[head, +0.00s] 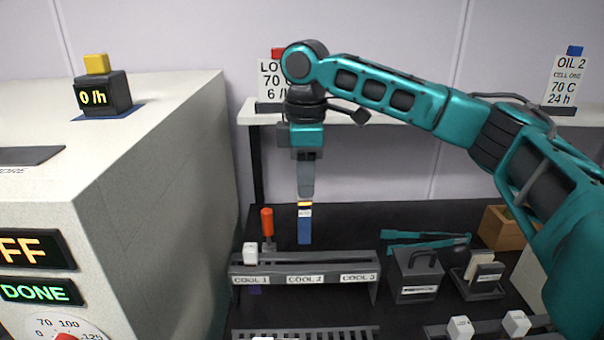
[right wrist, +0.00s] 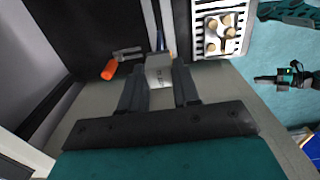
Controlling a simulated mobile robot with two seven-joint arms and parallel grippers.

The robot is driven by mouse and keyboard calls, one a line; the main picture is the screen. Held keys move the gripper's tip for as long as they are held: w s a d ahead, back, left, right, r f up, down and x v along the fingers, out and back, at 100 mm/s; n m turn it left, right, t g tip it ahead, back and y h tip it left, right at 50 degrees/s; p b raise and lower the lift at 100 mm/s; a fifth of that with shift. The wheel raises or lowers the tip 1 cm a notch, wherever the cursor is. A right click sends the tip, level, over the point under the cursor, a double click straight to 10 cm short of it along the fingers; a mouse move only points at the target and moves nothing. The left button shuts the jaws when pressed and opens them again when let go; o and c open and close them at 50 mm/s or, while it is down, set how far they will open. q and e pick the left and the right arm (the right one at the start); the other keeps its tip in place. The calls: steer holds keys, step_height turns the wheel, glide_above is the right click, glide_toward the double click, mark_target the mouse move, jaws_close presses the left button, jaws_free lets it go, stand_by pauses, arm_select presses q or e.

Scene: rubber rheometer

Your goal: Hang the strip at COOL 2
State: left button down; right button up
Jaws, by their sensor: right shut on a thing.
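My right gripper (head: 306,188) points straight down and is shut on a strip (head: 304,229). The strip hangs upright below the fingers, with a yellow band, a small white label and a blue lower part. In the head view it appears above the dark rack (head: 329,265), near the COOL 2 label (head: 305,280) and apart from it as far as I can tell. In the right wrist view a pale lettered block (right wrist: 158,71) sits between the fingers of the gripper (right wrist: 160,88).
A white block (head: 250,253) sits on the rack at COOL 1, with something purple below it. The COOL 3 place looks empty.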

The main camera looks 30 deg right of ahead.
mark_target(305, 218)
steer(key=shift+f, duration=1.9)
steer(key=shift+f+b, duration=0.4)
steer(key=shift+f, duration=5.15)
steer(key=o, duration=1.1)
steer(key=shift+r, duration=0.1)
steer(key=shift+r+p, duration=0.4)
steer(key=shift+r, duration=2.55)
steer(key=shift+s, duration=0.1)
